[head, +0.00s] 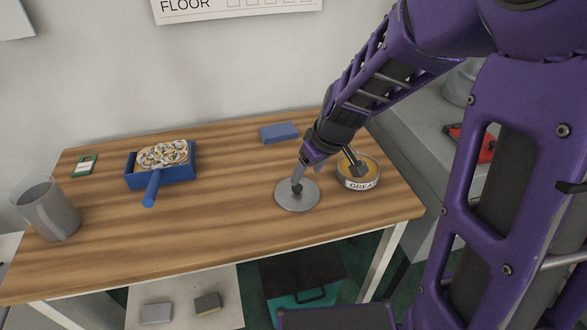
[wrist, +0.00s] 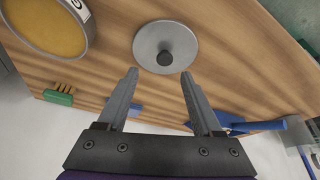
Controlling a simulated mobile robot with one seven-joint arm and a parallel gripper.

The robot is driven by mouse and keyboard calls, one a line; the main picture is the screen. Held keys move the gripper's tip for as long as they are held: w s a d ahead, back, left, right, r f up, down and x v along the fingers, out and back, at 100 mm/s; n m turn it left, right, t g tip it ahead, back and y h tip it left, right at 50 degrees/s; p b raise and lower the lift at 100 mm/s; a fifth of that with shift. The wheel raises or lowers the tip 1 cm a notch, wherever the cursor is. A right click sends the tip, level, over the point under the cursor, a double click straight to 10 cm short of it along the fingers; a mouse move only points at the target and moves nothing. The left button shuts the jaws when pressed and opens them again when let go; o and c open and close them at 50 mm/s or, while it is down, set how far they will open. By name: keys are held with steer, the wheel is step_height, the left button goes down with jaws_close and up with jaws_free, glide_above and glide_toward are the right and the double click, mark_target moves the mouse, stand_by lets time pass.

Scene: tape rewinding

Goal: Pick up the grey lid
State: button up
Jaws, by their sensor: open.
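The grey lid (head: 312,197) is a round flat disc with a small dark knob, lying on the wooden table. In the wrist view the lid (wrist: 147,43) lies just ahead of my fingertips, its knob (wrist: 165,58) in line with the gap between them. My gripper (head: 327,170) is open and empty, low over the table at the lid's right side. In the head view its left finger overlaps the lid beside the knob. In the wrist view both fingers of my gripper (wrist: 160,74) show, spread apart; I cannot tell their exact height above the lid.
An open grease tin (head: 358,184) stands close right of the lid, partly behind my gripper. A blue sponge-like block (head: 279,132) lies behind. A blue tray (head: 178,176) with a handle, a green card (head: 85,166) and a grey mug (head: 52,213) are left. The table's front middle is clear.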

mark_target(297, 187)
steer(key=x, duration=0.2)
steer(key=b+x, duration=0.1)
steer(key=x, duration=0.1)
steer(key=b+x, duration=0.1)
steer(key=x, duration=0.1)
steer(key=shift+s+a+f, duration=0.15)
steer(key=shift+a+f, duration=0.1)
steer(key=shift+a, duration=0.15)
steer(key=shift+r, duration=0.1)
jaws_close()
